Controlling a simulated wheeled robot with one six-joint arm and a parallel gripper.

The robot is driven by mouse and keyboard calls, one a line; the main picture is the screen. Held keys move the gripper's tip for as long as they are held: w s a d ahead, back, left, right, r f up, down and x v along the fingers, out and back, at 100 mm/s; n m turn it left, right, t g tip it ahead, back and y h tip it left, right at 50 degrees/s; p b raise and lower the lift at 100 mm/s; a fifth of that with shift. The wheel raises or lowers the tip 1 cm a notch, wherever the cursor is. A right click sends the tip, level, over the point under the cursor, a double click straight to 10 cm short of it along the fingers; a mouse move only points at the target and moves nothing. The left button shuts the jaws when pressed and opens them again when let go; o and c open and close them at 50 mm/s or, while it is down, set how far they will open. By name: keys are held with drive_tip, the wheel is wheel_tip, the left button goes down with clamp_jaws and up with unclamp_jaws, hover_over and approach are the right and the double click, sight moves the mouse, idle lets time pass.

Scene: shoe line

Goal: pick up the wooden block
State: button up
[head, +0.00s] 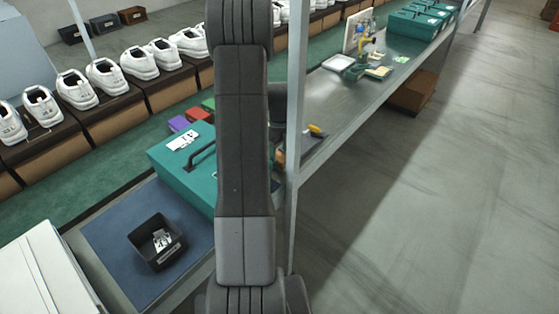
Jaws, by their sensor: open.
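I cannot make out a wooden block in the head view. My arm stands upright through the middle of the view and covers part of the bench behind it. My gripper does not show; only arm links are visible. Small coloured items sit just right of the arm, partly hidden by it and by a grey post (296,95). One has a yellow-orange end (317,130).
A teal case (168,162) with a black handle is left of my arm. A black bin (157,243) stands on a blue mat (112,232). White shoes (103,75) line brown boxes. Several items crowd the far metal bench (330,100). The floor at right is clear.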

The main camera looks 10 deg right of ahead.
sight(280, 156)
drive_tip(key=shift+f, duration=1.75)
drive_tip(key=c, duration=0.8)
drive_tip(key=shift+o, duration=0.2)
drive_tip(key=shift+r, duration=5.05)
drive_tip(key=shift+o, duration=0.9)
drive_tip(key=shift+r, duration=0.1)
drive_tip(key=shift+c, duration=0.4)
